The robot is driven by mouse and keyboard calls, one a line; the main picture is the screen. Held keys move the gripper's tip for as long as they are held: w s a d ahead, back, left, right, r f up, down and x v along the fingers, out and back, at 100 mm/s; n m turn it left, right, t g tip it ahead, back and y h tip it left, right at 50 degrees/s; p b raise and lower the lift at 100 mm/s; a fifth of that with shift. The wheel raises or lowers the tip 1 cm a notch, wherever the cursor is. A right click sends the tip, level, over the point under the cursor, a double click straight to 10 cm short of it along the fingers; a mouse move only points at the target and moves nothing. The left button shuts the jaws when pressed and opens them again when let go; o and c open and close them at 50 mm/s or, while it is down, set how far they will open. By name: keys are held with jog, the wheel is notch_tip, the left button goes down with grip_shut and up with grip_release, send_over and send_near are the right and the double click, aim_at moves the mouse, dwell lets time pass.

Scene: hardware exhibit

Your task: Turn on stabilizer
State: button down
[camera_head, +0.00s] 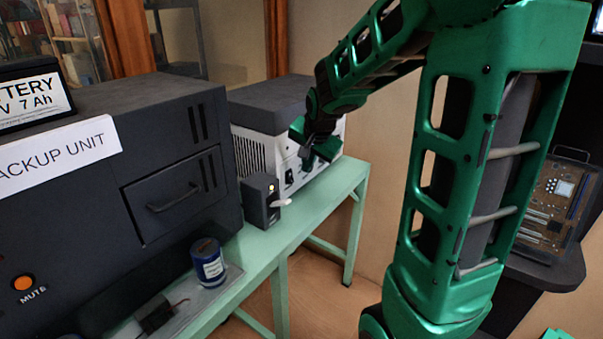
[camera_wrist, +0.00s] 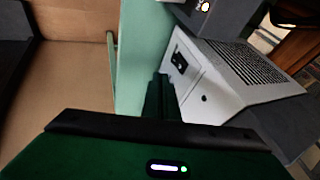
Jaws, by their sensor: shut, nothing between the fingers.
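The stabilizer, a white box with a dark grey top (camera_head: 272,101), stands on the green table, with vents on its side. It also shows in the wrist view (camera_wrist: 205,85). Its front carries a small black panel with switch-like parts (camera_head: 290,176), which also shows in the wrist view (camera_wrist: 179,61). My gripper (camera_head: 306,163) is in front of this face, right of the panel, and hides part of it. In the wrist view my gripper (camera_wrist: 161,80) is shut and empty, beside the white face. I cannot tell whether it touches the face.
A small dark box (camera_head: 258,203) with a light stands left of the stabilizer's front. The large dark backup unit (camera_head: 175,175) fills the left. A blue can (camera_head: 208,264) stands before it. The green table (camera_head: 300,208) has a narrow clear front strip. A board on a stand (camera_head: 555,200) is at right.

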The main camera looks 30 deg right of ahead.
jog(key=v, duration=0.4)
jog(key=shift+s+r, duration=0.15)
jog(key=shift+r, duration=0.1)
jog(key=shift+s+f, duration=0.2)
jog(key=shift+f, duration=0.45)
jog(key=shift+f, duration=0.1)
